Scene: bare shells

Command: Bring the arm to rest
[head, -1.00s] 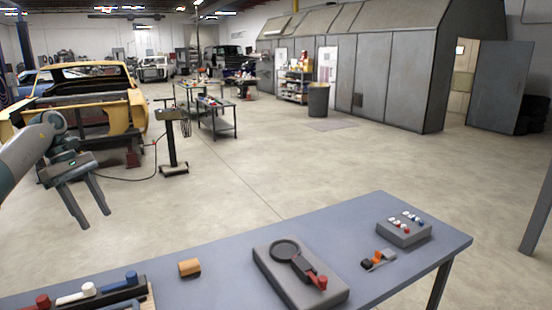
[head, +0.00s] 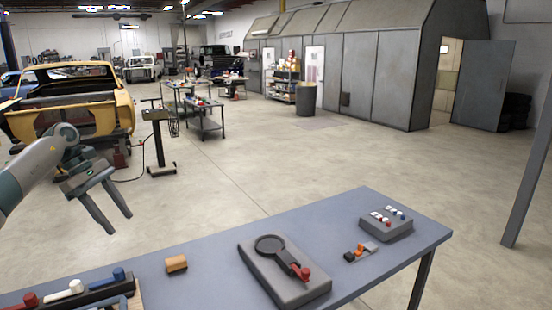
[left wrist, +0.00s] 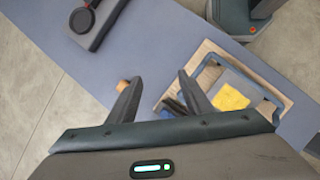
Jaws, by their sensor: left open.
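My left gripper (head: 121,223) hangs in the air at the left of the head view, its two fingers apart and pointing down, with nothing between them. In the left wrist view the same open gripper (left wrist: 159,77) shows both fingers above the blue-grey table (left wrist: 160,40). In the head view it appears beyond the far edge of the table (head: 215,270), clear of the objects on it. My right gripper is not in view.
On the table are a grey block with a black ring and red-ended handle (head: 285,275), a tan block (head: 176,264), a grey box with coloured knobs (head: 386,225) and small orange-and-black parts (head: 360,252). A yellow piece (left wrist: 231,97) lies by a blue frame. Open floor lies beyond.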

